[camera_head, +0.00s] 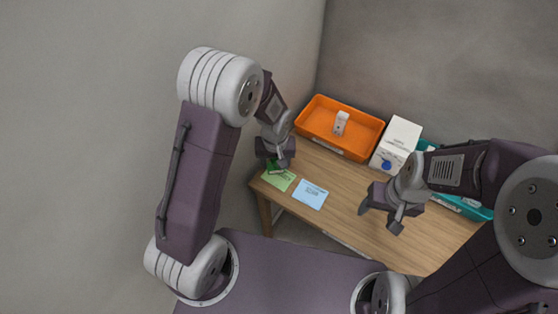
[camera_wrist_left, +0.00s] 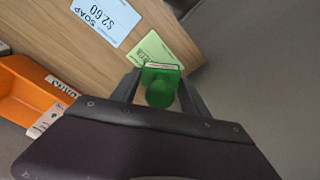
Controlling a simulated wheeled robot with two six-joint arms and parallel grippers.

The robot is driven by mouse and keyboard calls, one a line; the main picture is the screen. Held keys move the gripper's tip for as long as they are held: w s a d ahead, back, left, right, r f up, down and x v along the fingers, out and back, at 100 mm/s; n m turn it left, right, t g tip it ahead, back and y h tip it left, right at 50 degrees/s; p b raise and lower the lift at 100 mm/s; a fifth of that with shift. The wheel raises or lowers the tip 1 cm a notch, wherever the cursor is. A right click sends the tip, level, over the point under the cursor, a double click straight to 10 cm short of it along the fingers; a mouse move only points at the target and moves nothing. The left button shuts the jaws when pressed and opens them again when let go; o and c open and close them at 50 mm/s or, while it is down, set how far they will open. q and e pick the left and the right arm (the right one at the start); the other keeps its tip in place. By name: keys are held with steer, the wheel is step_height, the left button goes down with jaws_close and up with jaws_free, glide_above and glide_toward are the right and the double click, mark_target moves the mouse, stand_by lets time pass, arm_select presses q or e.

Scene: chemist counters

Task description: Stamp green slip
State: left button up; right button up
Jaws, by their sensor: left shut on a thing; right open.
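The green slip (camera_head: 279,179) lies on the left end of the wooden counter; it also shows in the left wrist view (camera_wrist_left: 152,50). My left gripper (camera_head: 276,163) is shut on a green stamp (camera_wrist_left: 160,88), which covers part of the slip. I cannot tell whether the stamp touches the slip or hangs just above it. In the head view only a dark green bit of the stamp shows. My right gripper (camera_head: 381,212) is open and empty over the counter's middle right.
A blue slip (camera_head: 311,194) marked SOAP lies right of the green slip. An orange tray (camera_head: 355,150) with a small white item stands behind, beside a white box (camera_head: 402,136) with a blue spot. A teal tray (camera_head: 478,212) is at the right, partly behind my right arm.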

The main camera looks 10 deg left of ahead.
arm_select(q)
steer(key=shift+a+f+b, duration=0.1)
steer(key=shift+f+b, duration=0.2)
steer(key=shift+f, duration=0.25)
step_height(320, 180, down, 5)
steer(key=b, duration=0.4)
steer(key=shift+w, duration=0.1)
steer(key=shift+r, duration=0.1)
steer(key=shift+f+b, duration=0.5)
steer(key=shift+f, duration=0.1)
stand_by(1.0)
steer(key=shift+r, duration=0.15)
step_height(320, 180, up, 7)
steer(key=p, duration=0.6)
